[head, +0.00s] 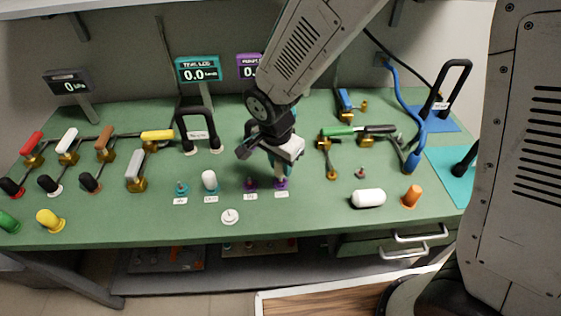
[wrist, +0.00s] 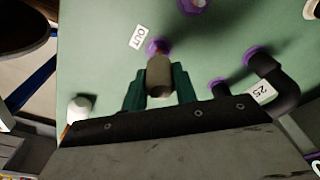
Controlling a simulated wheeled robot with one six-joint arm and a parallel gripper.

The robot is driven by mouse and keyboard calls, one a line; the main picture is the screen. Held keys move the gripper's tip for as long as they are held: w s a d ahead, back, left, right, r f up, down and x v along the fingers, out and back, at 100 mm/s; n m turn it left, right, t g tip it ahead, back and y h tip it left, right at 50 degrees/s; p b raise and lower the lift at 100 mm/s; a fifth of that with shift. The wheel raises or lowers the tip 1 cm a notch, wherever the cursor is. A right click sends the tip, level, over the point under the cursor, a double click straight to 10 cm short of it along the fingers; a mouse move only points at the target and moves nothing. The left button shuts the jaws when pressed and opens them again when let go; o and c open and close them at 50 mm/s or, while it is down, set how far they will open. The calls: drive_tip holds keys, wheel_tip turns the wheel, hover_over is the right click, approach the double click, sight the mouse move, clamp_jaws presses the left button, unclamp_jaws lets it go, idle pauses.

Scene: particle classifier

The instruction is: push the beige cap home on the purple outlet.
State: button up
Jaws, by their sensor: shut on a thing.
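The purple outlet (wrist: 157,46), beside the "OUT" label (wrist: 137,36), shows just past the cap's far end. It also shows in the head view (head: 281,184), below the fingers. The cap lines up with the outlet, but I cannot tell whether they touch or how deep it sits.
A white disc (head: 230,216) lies in front. A white cylinder (head: 368,198) and an orange cap (head: 411,196) are on the right. A black handle (wrist: 280,80) is close by in the wrist view.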

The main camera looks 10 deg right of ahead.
sight(280, 171)
drive_tip(key=shift+f, duration=1.65)
drive_tip(key=o, duration=1)
drive_tip(key=shift+r, duration=0.1)
drive_tip(key=r, duration=0.7)
drive_tip(key=shift+s+a+r, duration=0.3)
drive_tip(key=shift+s+a, duration=0.05)
